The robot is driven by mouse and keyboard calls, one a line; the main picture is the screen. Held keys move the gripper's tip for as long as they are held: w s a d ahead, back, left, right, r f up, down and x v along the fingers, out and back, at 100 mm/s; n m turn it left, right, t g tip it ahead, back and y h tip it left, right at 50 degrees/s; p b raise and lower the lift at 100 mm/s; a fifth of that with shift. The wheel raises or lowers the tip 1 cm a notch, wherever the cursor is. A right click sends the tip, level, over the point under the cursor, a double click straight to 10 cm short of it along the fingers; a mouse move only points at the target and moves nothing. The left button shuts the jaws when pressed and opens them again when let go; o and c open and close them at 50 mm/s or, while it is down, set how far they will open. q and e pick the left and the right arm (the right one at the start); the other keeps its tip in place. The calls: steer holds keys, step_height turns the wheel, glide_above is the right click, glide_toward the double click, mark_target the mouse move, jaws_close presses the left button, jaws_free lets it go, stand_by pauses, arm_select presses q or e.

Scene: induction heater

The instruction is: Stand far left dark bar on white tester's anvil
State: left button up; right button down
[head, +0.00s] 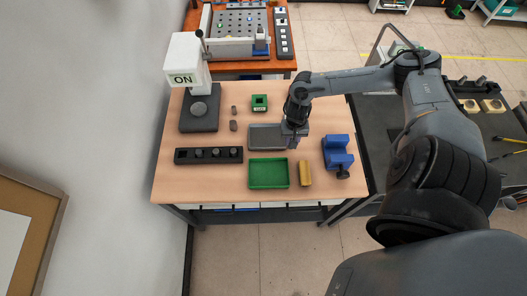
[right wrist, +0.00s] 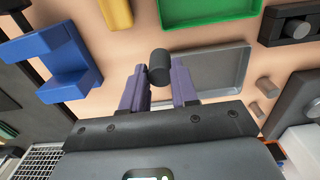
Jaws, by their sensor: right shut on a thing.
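My right gripper (head: 293,143) is over the right end of the grey tray in the head view. In the right wrist view, the same gripper (right wrist: 159,80) is shut on a dark bar (right wrist: 158,67), a short cylinder held between the purple fingertips. The white tester (head: 187,56), marked ON, stands at the table's back left. Its round grey anvil (head: 199,108) sits on a dark base and looks bare. A black rack (head: 208,162) lies at the front left with several round bars; its leftmost place looks empty. My left gripper is out of view.
The grey tray (head: 262,132) and green tray (head: 268,184) look empty. A yellow block (head: 305,173) and blue vise (head: 337,153) are on the right. Two small grey pieces (head: 233,126) and a green block (head: 260,102) lie between tester and arm.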

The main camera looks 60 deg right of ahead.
steer(key=shift+w+a+f+b, duration=0.2)
steer(key=shift+w+a+f, duration=0.5)
steer(key=shift+w+f, duration=0.9)
steer(key=shift+w+a+f+b, duration=0.15)
steer(key=shift+w+a+f, duration=0.5)
steer(key=shift+w+f, duration=1)
steer(key=shift+w+a+f+b, duration=0.2)
steer(key=shift+w+a+f, duration=0.5)
steer(key=shift+w+f, duration=0.9)
steer(key=shift+s+f, duration=0.2)
steer(key=shift+f, duration=0.1)
steer(key=c, duration=0.9)
jaws_free()
steer(key=shift+o, duration=0.2)
steer(key=shift+r, duration=0.1)
